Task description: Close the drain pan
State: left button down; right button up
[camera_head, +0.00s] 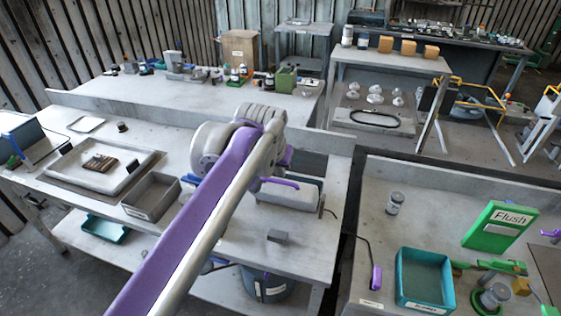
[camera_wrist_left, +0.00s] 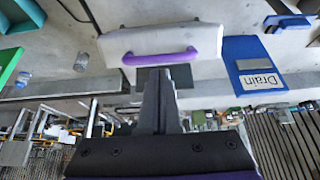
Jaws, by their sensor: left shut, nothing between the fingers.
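The drain pan shows as a pale grey box (camera_wrist_left: 165,42) with a purple handle (camera_wrist_left: 160,55) along its front in the left wrist view. In the head view the box (camera_head: 288,193) stands on the left bench, partly behind my left arm, and its purple handle (camera_head: 280,182) shows. How far the pan stands open I cannot tell. My left gripper (camera_wrist_left: 157,76) is shut and empty. Its fingertips appear just in front of the handle, seemingly apart from it. In the head view my arm hides the fingers. My right gripper is not in view.
A blue Drain sign (camera_wrist_left: 255,68) stands beside the box. A small dark grey block (camera_head: 278,236) lies on the bench in front of it. A grey tray (camera_head: 152,197) and a large shallow tray (camera_head: 70,175) are to the left. A teal bin (camera_head: 425,275) is on the right bench.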

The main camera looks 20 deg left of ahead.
pick_arm(q)
jog(key=shift+w, duration=0.1)
jog(key=s+f+t+b, duration=0.3)
jog(key=s+f+b, duration=0.2)
jog(key=f, duration=0.4)
jog(key=s+f+t+b, duration=0.4)
jog(key=s+f, duration=0.2)
jog(key=f, duration=0.4)
jog(key=shift+s+a+f+t+b, duration=0.2)
jog(key=shift+s+f+t+b, duration=0.1)
jog(key=shift+b, duration=0.1)
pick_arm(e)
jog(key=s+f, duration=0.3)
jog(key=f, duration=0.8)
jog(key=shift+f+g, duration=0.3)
